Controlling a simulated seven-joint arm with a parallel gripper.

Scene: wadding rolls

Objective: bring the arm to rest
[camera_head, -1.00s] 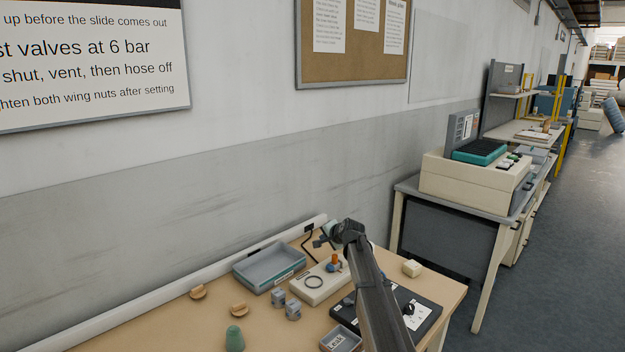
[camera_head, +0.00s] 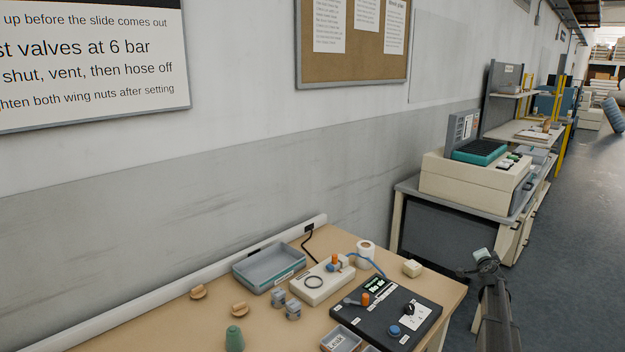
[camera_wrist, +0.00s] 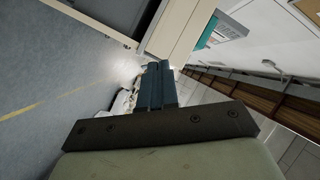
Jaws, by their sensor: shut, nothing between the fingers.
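My gripper (camera_head: 482,254) is at the lower right in the head view, out past the right edge of the workbench (camera_head: 170,325) and over the floor side. It is clear of everything on the bench. In the wrist view its dark blue fingers (camera_wrist: 157,85) are together with nothing between them. My arm rises from the bottom edge of the head view.
On the bench are a black control panel (camera_head: 380,324), a cream fixture (camera_head: 318,286) with a blue hose, a white roll (camera_head: 366,250), a grey tray (camera_head: 270,267) and a green cone (camera_head: 235,339). A second table (camera_head: 405,187) with a machine (camera_head: 470,183) stands behind my gripper. Open floor (camera_head: 565,260) lies right.

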